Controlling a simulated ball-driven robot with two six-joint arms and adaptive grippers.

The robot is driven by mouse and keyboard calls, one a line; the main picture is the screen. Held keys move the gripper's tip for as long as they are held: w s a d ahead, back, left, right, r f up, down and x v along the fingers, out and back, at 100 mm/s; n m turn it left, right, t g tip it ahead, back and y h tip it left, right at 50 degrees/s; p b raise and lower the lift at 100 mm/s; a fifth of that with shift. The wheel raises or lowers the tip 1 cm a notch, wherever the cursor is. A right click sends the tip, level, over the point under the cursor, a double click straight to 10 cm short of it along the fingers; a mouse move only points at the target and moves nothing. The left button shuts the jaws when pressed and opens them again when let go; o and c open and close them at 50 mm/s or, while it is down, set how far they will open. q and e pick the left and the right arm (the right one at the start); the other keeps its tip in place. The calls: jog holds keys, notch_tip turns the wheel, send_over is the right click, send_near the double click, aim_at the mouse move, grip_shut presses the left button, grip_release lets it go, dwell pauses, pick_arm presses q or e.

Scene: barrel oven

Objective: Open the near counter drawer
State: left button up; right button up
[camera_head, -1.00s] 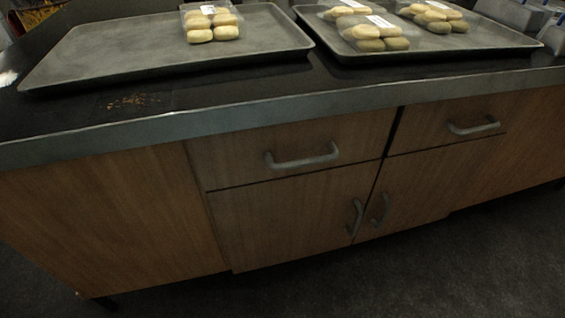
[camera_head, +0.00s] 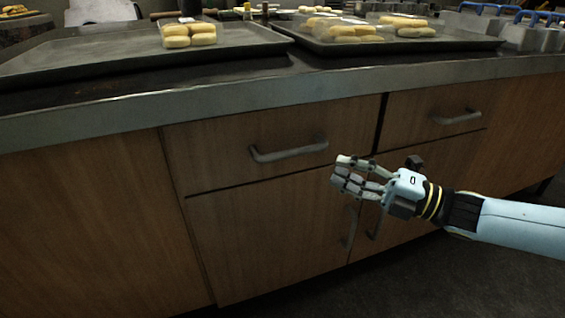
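The counter (camera_head: 90,118) has two wooden drawers side by side, both shut. The left drawer (camera_head: 225,165) has a grey bar handle (camera_head: 288,153). The right drawer (camera_head: 415,112) has a similar handle (camera_head: 458,117). My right gripper (camera_head: 340,172) is in front of the cabinet, just below and to the right of the left drawer's handle, and does not appear to hold it. Its fingers look bent, and their gap is hard to judge. My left gripper is out of view.
Two cupboard doors with upright handles (camera_head: 350,227) lie below the drawers, partly behind my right gripper. Grey trays (camera_head: 100,58) with packs of buns (camera_head: 190,35) stand on the counter top. The dark floor (camera_head: 460,285) in front looks clear.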

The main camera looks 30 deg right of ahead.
aim_at(294, 152)
jog(key=b+x, duration=0.2)
jog(key=x, duration=0.7)
jog(key=shift+w+a+b, duration=0.15)
jog(key=shift+w+b, duration=0.05)
jog(key=shift+b, duration=0.15)
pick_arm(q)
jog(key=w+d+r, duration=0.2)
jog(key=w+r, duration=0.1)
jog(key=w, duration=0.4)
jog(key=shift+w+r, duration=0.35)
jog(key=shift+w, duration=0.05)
pick_arm(e)
jog(key=shift+w+a+r, duration=0.1)
jog(key=shift+w+a, duration=0.2)
jog(key=shift+w, duration=0.15)
grip_shut()
